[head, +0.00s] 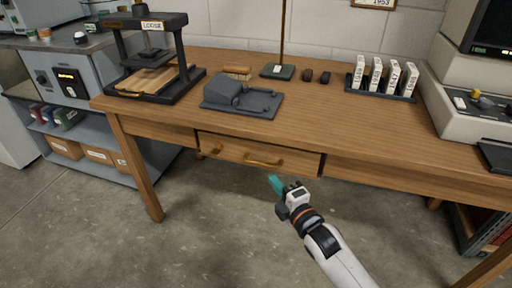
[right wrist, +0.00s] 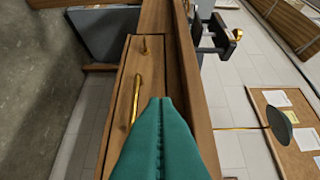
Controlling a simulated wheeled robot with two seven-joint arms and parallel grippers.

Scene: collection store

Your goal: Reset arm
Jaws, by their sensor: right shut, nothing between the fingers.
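My right gripper (head: 275,185) is in front of the wooden table, just below and in front of its drawer (head: 235,150). Its teal fingers are shut with nothing between them. In the right wrist view the shut fingers (right wrist: 160,105) point toward the drawer front (right wrist: 118,90), which has a brass handle (right wrist: 136,98). The fingers look apart from the handle. The brass handle also shows in the head view (head: 263,161). The drawer looks closed or nearly so. My left gripper is in neither view.
The wooden table (head: 330,125) carries a dark press (head: 150,60) at left, a grey device (head: 240,97) in the middle, and a rack (head: 380,90) of white labelled blocks at right. A grey shelf unit (head: 80,140) stands at left. The floor (head: 220,225) before the table is clear.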

